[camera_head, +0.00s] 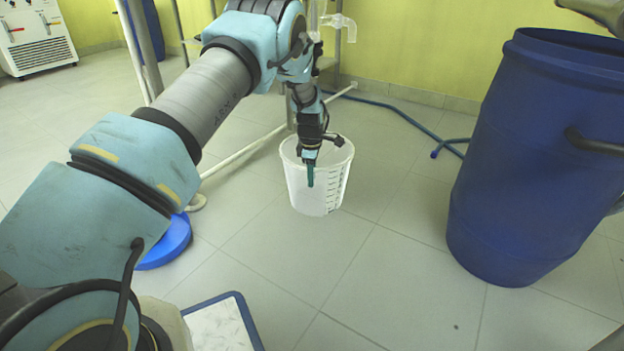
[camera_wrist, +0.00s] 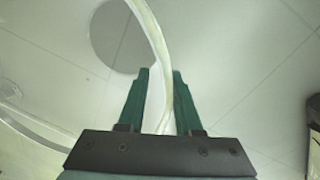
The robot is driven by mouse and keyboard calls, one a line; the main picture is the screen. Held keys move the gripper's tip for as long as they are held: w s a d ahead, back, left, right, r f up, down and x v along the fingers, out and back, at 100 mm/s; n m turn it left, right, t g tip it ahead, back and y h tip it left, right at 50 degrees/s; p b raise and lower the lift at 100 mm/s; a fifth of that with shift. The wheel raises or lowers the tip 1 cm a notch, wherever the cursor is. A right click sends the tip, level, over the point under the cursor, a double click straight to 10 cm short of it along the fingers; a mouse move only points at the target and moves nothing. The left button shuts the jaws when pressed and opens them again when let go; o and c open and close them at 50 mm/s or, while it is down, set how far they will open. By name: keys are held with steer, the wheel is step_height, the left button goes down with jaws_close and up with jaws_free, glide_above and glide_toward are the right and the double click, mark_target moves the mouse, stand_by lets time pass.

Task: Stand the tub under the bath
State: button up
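The tub is a white, translucent bucket (camera_head: 308,188) with dark measuring marks on its side. It appears to stand upright on the floor in the middle of the head view. My gripper (camera_head: 310,172) points down at the tub's near rim, with a green finger in front of the wall. In the wrist view, the tub's pale rim (camera_wrist: 152,28) runs between my two green fingers (camera_wrist: 161,82). A gap shows beside the rim, so the fingers look open around it. The bath cannot be made out clearly; only glass fittings (camera_head: 338,22) show above.
A large blue barrel (camera_head: 540,150) stands at the right. A pale floor-level frame rail (camera_head: 240,152) and a blue hose (camera_head: 405,108) lie around the tub. A blue round base (camera_head: 168,245) is at the left. The floor before the tub is clear.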

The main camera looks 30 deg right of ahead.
steer(key=r+p, duration=0.1)
steer(key=r, duration=0.1)
steer(key=r+p, duration=0.1)
steer(key=r, duration=0.2)
steer(key=shift+s+a, duration=0.15)
steer(key=shift+s, duration=0.05)
